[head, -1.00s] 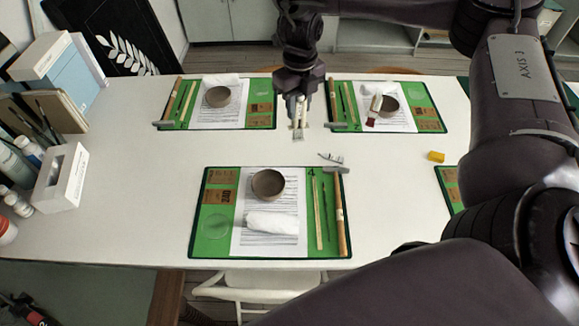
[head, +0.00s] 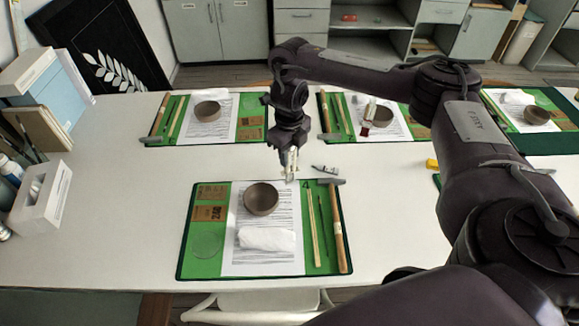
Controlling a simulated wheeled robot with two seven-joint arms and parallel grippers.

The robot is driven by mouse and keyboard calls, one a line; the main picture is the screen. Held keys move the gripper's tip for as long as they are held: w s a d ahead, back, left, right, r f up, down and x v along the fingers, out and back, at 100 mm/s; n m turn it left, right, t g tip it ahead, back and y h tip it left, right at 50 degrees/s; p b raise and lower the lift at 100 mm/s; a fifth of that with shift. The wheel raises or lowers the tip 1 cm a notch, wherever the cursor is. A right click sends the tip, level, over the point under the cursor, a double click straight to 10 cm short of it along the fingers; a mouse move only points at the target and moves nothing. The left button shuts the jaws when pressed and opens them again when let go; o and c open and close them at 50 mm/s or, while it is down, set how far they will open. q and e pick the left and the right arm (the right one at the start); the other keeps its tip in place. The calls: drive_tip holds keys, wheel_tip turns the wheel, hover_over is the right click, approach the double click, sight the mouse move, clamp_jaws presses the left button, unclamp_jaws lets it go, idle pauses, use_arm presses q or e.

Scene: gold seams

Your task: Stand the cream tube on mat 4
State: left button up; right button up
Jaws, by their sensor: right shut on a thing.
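Mat 4 (head: 190,262) is the green front mat, with a small "4" near its top edge. It bears a brown bowl (head: 261,199), a white rolled cloth (head: 267,239), sandpaper pieces (head: 209,213), thin sticks and a hammer (head: 338,230). My right gripper (head: 290,171) points down at the far edge of mat 4, beyond the bowl. It is shut on a slim pale thing that looks like the cream tube (head: 291,160), held roughly upright. The fingers hide part of it, and I cannot tell whether its lower end touches anything. My left gripper is not in view.
A small white tube with a dark end (head: 325,168) lies just beyond mat 4, close right of my gripper. Two similar mats lie behind, another at far right. A yellow block (head: 431,164) is to the right.

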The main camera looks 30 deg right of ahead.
sight(290, 171)
wheel_tip(290, 171, down, 4)
drive_tip(key=shift+r+b, duration=0.2)
drive_tip(key=shift+b, duration=0.5)
drive_tip(key=shift+f, duration=0.15)
drive_tip(key=shift+f, duration=0.1)
drive_tip(key=shift+s+f+b, duration=0.15)
drive_tip(key=shift+f+b, duration=0.25)
drive_tip(key=shift+f, duration=0.05)
drive_tip(key=o, duration=0.7)
drive_tip(key=shift+c, duration=0.2)
drive_tip(key=o, duration=0.3)
drive_tip(key=shift+w+f, duration=0.15)
drive_tip(key=shift+w, duration=0.05)
